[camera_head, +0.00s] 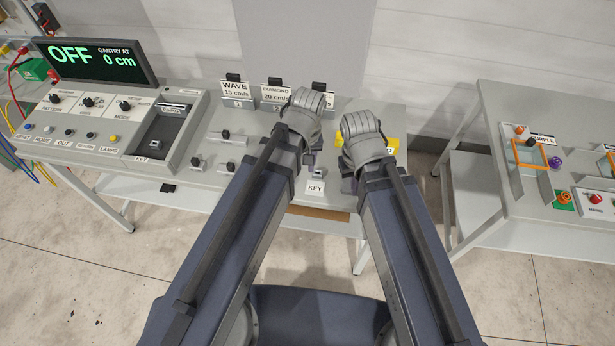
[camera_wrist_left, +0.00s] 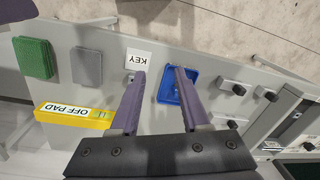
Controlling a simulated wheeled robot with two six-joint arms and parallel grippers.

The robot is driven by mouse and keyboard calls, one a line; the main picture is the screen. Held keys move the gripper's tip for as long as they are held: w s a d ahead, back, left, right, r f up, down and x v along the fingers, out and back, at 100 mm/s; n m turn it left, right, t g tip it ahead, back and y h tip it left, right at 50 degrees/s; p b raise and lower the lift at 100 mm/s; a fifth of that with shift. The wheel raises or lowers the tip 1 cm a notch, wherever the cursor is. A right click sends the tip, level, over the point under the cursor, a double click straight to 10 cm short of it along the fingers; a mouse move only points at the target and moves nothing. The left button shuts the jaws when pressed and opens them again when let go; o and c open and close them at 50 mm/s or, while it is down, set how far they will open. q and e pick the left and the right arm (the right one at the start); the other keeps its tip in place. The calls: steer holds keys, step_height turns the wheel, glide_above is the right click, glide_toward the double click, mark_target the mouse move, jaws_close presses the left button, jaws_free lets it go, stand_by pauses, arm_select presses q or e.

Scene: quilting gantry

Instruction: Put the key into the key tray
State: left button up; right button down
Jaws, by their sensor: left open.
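A white KEY label (camera_head: 314,187) lies near the front edge of the middle table; it also shows in the left wrist view (camera_wrist_left: 137,60). A small grey piece with a dark top (camera_head: 318,173) stands just behind it; I cannot tell whether this is the key.
A control console (camera_head: 185,118) with a KEY slot and an OFF display (camera_head: 95,60) stand at the left. Small levers (camera_head: 226,136) stand beside it. A yellow OFF PAD block (camera_wrist_left: 72,115), a green pad (camera_wrist_left: 34,58) and a grey pad (camera_wrist_left: 87,66) lie nearby. Another table (camera_head: 500,212) is right.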

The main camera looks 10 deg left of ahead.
arm_select(q)
steer(key=s+m, duration=0.1)
steer(key=m, duration=0.1)
steer(key=s+d+m, duration=0.1)
steer(key=s+m, duration=0.1)
steer(key=s+d+m, duration=0.1)
steer(key=s+m, duration=0.1)
steer(key=m, duration=0.1)
steer(key=shift+d, duration=0.25)
